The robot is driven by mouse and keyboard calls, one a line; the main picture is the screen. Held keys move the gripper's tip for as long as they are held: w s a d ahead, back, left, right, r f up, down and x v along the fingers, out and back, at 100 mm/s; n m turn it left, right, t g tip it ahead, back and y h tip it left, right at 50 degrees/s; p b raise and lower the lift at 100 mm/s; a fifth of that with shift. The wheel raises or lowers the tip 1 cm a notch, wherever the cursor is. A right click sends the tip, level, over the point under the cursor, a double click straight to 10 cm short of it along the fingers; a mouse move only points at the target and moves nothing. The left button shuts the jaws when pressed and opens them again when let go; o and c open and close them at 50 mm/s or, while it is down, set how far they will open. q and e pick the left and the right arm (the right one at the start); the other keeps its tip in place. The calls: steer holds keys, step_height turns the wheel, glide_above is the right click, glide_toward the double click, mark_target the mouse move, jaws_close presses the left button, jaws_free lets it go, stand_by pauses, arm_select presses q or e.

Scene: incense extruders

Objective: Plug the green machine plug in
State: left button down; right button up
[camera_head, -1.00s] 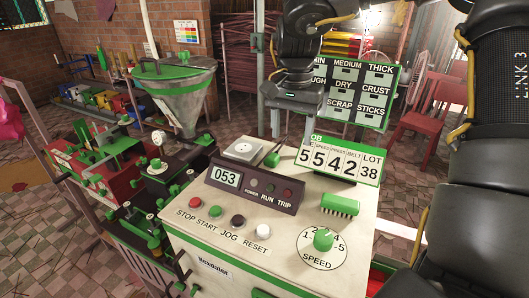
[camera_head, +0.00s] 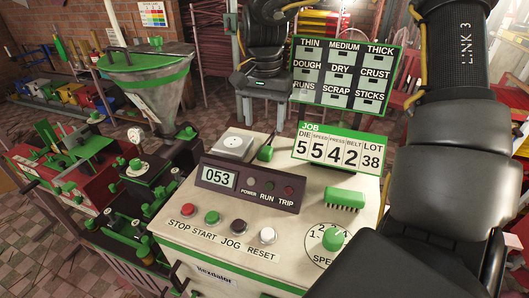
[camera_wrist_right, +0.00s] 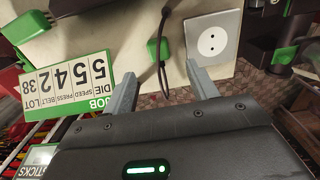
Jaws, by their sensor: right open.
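The green plug (camera_head: 266,152) rests on the cream top of the machine, just right of the socket. In the right wrist view the plug (camera_wrist_right: 153,48) shows with a dark cable beside it. The square socket plate (camera_head: 233,145) has two round holes, which appear empty in the right wrist view (camera_wrist_right: 212,37). My right gripper (camera_head: 263,123) is open and empty, pointing down above and behind the plug. In the right wrist view its fingers (camera_wrist_right: 163,64) lie apart to either side of the plug's line, not touching it. My left gripper is out of view.
The job number board (camera_head: 342,150) stands right of the plug. A display panel (camera_head: 248,183), buttons, a green brush (camera_head: 344,197) and a speed knob (camera_head: 333,239) are nearer the front. A label rack (camera_head: 342,77) stands behind, and a metal hopper (camera_head: 149,75) to the left.

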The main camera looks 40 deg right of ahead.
mark_target(265, 148)
step_height(265, 148, down, 3)
steer(key=shift+f, duration=0.1)
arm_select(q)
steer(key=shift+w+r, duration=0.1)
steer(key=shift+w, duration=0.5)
arm_select(e)
steer(key=shift+f, duration=0.1)
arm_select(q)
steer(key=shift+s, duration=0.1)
arm_select(e)
steer(key=shift+f, duration=0.15)
step_height(265, 148, down, 5)
steer(key=shift+s+r+p, duration=0.1)
steer(key=shift+p, duration=0.75)
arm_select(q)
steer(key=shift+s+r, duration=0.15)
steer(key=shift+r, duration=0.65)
arm_select(e)
steer(key=c, duration=1)
steer(key=shift+r, duration=0.1)
